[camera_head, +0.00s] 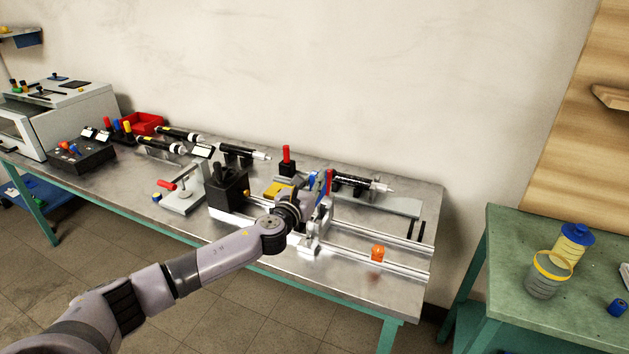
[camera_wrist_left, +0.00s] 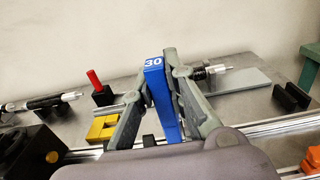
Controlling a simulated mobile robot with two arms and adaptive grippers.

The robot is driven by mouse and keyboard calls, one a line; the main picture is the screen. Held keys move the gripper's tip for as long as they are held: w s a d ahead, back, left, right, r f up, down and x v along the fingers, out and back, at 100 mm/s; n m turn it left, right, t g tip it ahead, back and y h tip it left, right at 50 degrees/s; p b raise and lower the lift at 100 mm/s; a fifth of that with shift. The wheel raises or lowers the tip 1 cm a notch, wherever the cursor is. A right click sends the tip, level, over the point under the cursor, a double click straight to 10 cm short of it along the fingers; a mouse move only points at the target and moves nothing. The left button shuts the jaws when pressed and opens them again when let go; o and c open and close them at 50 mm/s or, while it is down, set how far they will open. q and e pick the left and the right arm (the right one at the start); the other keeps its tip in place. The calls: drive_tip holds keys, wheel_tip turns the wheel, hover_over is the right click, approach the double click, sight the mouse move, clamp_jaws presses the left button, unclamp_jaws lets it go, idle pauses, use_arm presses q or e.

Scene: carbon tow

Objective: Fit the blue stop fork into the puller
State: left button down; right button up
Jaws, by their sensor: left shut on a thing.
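In the left wrist view my left gripper (camera_wrist_left: 155,80) is shut on the blue stop fork (camera_wrist_left: 162,105), a narrow upright blue piece marked 30. One grey finger lies on each side of it, and its lower end is hidden behind my wrist. In the head view my left gripper (camera_head: 317,190) is above the middle of the two-rail bench (camera_head: 408,241), with little of the blue piece visible. The bench carries a black block at its left end and a light metal carriage below my gripper. I cannot tell which part is the puller. My right gripper is not in view.
Behind the rails are a red-handled black block (camera_head: 287,161), a yellow block (camera_wrist_left: 102,128) and a black syringe-like tool on a grey plate. A red-handled clamp (camera_head: 182,197) stands left. The front right tabletop is clear.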

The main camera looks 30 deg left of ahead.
use_arm(q)
drive_tip(key=shift+r, duration=0.15)
drive_tip(key=shift+f+b, duration=0.3)
drive_tip(key=shift+f, duration=0.4)
wheel_tip(320, 180, down, 3)
drive_tip(key=b, duration=0.2)
drive_tip(key=shift+f+b, duration=0.15)
drive_tip(key=shift+b, duration=0.2)
drive_tip(key=shift+f+b, duration=0.55)
drive_tip(key=shift+f, duration=0.1)
drive_tip(key=shift+p, duration=0.45)
drive_tip(key=shift+f+b, duration=0.7)
drive_tip(key=shift+f, duration=0.05)
idle(0.4)
drive_tip(key=shift+f+b, duration=1.15)
drive_tip(key=shift+f, duration=0.2)
drive_tip(key=shift+s+f, duration=0.1)
drive_tip(key=shift+f, duration=0.15)
